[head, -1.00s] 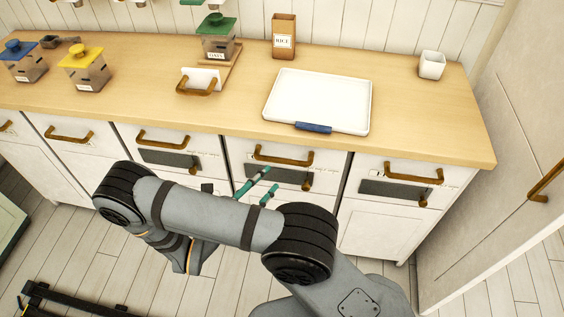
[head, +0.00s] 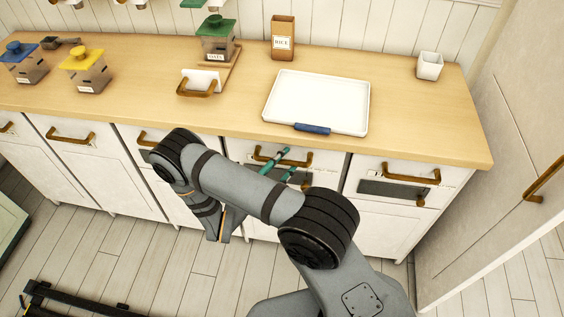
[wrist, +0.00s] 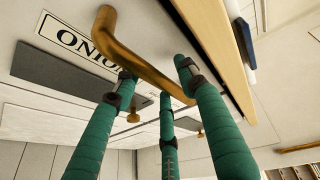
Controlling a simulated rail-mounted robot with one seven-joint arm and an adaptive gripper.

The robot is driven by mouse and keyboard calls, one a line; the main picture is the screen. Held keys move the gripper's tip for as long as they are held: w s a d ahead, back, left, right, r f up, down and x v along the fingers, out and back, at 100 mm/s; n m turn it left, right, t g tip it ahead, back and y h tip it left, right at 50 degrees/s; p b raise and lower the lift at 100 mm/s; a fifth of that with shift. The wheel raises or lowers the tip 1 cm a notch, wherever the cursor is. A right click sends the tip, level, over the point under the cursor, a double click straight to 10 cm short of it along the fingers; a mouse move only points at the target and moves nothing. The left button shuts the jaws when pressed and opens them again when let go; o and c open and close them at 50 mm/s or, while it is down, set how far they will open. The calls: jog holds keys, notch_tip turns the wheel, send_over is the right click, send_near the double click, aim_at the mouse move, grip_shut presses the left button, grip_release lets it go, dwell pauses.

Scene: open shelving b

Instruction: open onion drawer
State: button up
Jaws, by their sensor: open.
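The onion drawer front (wrist: 60,88) fills the left of the wrist view, with a label (wrist: 82,42) whose visible letters read "ONIO". Its bent brown handle (wrist: 130,50) runs across the wrist view toward the fingertips. My gripper (wrist: 155,85) has teal fingers, spread open, with the handle's bar crossing the space between their tips. Whether a finger touches it is unclear. In the head view my gripper (head: 280,163) is at the handle (head: 268,158) of the drawer below the white tray. That drawer looks closed; my arm hides part of it.
The wooden counter (head: 415,115) overhangs the drawers, its edge close above my fingers. It bears the white tray (head: 320,95) with a blue grip, a white cup (head: 430,65) and jars. Another handled drawer (head: 410,175) lies right. Floor in front is largely clear.

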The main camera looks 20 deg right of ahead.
jog(key=shift+c, duration=0.5)
grip_shut()
dwell(0.3)
